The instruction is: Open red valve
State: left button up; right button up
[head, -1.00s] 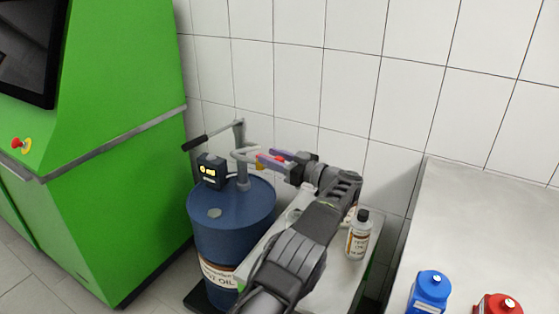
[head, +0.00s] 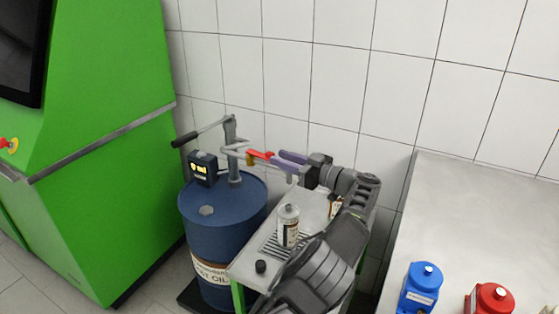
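The red valve handle (head: 262,155) sits on the grey outlet pipe of the hand pump (head: 232,150), which stands on top of a blue oil drum (head: 222,230). A small yellow part shows beside the handle. A slight touch between fingertips and handle cannot be ruled out.
A small table (head: 245,262) beside the drum holds a white bottle (head: 288,226) and a black cap (head: 260,266); my arm covers part of it. A green machine (head: 105,190) is left. A metal counter (head: 470,220) with blue (head: 420,288) and red (head: 490,300) bottles is right.

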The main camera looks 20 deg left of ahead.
pick_arm(q)
jog(key=a+r+m+y, duration=0.1)
jog(key=a+r, duration=0.2)
jog(key=a, duration=0.2)
jog(key=a+r+m+t+y+p, duration=0.1)
jog(key=a+r, duration=0.2)
jog(key=a, duration=0.1)
jog(key=a+r+m+t+y, duration=0.1)
jog(key=a+r, duration=0.2)
jog(key=a, duration=0.2)
jog(key=shift+s+a+r, duration=0.3)
jog(key=shift+s+r, duration=0.1)
grip_shut()
jog(key=a+r+m+t+h+p, duration=0.2)
jog(key=a+r+m+t+h, duration=0.25)
jog(key=a+m+t, duration=0.75)
jog(key=s+d+f+m+g+h+p, duration=0.1)
jog(key=s+d+f+m+h, duration=0.4)
jog(key=s+d+m+h, duration=0.3)
jog(key=s+d+f+m+g+h+p, duration=0.1)
jog(key=s+d+f+m+h, duration=0.5)
jog(key=m, duration=0.7)
jog(key=s+d+h, duration=0.2)
jog(key=d+h, duration=0.2)
jog(key=d, duration=0.1)
jog(key=shift+g+p, duration=0.3)
jog(key=shift+p, duration=0.1)
jog(key=shift+d+h, duration=0.1)
jog(key=shift+h, duration=0.15)
